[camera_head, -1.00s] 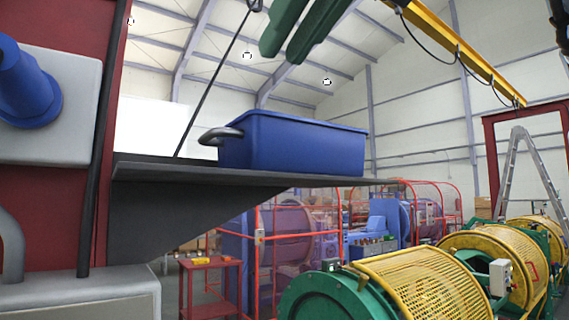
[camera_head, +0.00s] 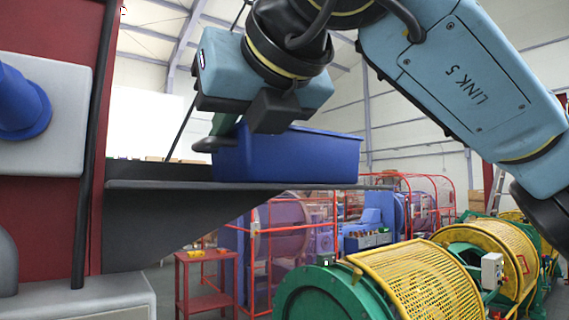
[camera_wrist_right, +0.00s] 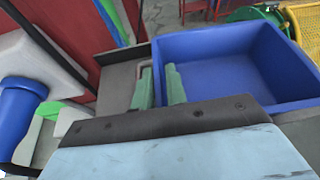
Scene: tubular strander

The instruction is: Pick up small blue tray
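The blue tray (camera_head: 300,158) sits upright on a dark metal shelf (camera_head: 250,187); it shows in the right wrist view as an empty open box (camera_wrist_right: 225,65). A dark handle (camera_head: 208,144) sticks out at its left end. My right gripper (camera_head: 222,128) is over that end, pointing down, its body hiding part of the rim. In the right wrist view its two green fingers (camera_wrist_right: 160,85) stand apart, with the tray's left wall and handle area between them. I cannot tell whether they touch it. My left gripper is not in view.
A red machine panel with a blue cylinder (camera_head: 20,102) stands at the left. Below and right of the shelf are a red table (camera_head: 207,257), red fencing and a green and yellow strander (camera_head: 405,285). The shelf's end right of the tray is narrow.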

